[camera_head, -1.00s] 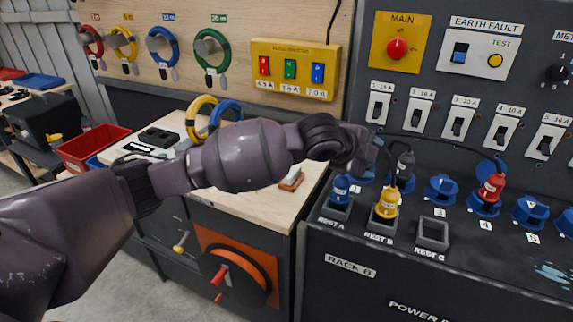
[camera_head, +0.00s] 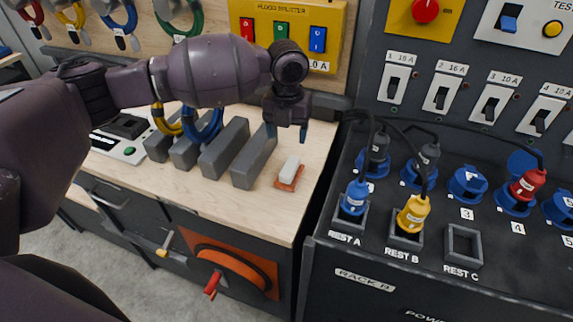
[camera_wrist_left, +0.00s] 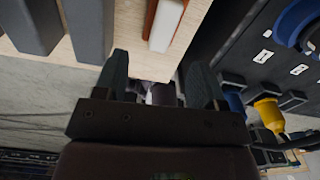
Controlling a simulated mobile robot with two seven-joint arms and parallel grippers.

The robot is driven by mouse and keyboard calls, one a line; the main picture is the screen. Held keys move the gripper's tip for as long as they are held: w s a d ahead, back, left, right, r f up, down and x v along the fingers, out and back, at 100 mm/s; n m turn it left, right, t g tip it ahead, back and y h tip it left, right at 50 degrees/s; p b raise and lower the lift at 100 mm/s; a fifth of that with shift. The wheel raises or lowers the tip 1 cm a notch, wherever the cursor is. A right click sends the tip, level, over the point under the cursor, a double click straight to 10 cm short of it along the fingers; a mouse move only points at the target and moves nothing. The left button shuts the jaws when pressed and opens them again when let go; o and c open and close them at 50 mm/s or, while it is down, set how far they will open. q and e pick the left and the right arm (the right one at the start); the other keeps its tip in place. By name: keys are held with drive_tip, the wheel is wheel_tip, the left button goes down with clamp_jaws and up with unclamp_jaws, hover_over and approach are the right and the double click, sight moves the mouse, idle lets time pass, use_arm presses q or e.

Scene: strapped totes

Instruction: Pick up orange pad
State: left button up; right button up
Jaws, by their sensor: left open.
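The orange pad (camera_head: 286,186) lies on the wooden bench near its right front edge, with a white block (camera_head: 290,168) on top of it. In the left wrist view the orange pad (camera_wrist_left: 150,20) and the white block (camera_wrist_left: 166,25) show at the top, beyond my fingertips. My left gripper (camera_head: 287,132) points down above and a little behind the pad, apart from it. Its two fingers (camera_wrist_left: 158,74) are spread with nothing held between them. My right gripper is in neither view.
Several grey blocks (camera_head: 224,148) stand left of the pad on the bench (camera_head: 258,217). The rack (camera_head: 400,262) with blue and yellow plugs and black cables is close on the right. A yellow splitter box (camera_head: 288,30) hangs behind my left gripper.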

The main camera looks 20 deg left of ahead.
use_arm(q)
drive_tip(key=shift+s+f+m, duration=0.2)
drive_tip(key=shift+s+m, duration=0.05)
drive_tip(key=shift+m, duration=0.35)
hover_over(290, 165)
drive_tip(key=f, duration=0.4)
drive_tip(key=shift+a+f, duration=0.1)
drive_tip(key=shift+a, duration=0.2)
drive_tip(key=shift+f, duration=0.75)
drive_tip(key=f, duration=0.4)
drive_tip(key=shift+s+d+f, duration=0.1)
drive_tip(key=shift+d, duration=0.25)
drive_tip(key=shift+f+b, duration=0.2)
drive_tip(key=shift+b, duration=0.1)
drive_tip(key=c, duration=0.5)
drive_tip(key=shift+r, duration=0.2)
drive_tip(key=shift+c, duration=0.2)
drive_tip(key=shift+r, duration=0.35)
wheel_tip(290, 165, up, 19)
drive_tip(key=p, duration=0.1)
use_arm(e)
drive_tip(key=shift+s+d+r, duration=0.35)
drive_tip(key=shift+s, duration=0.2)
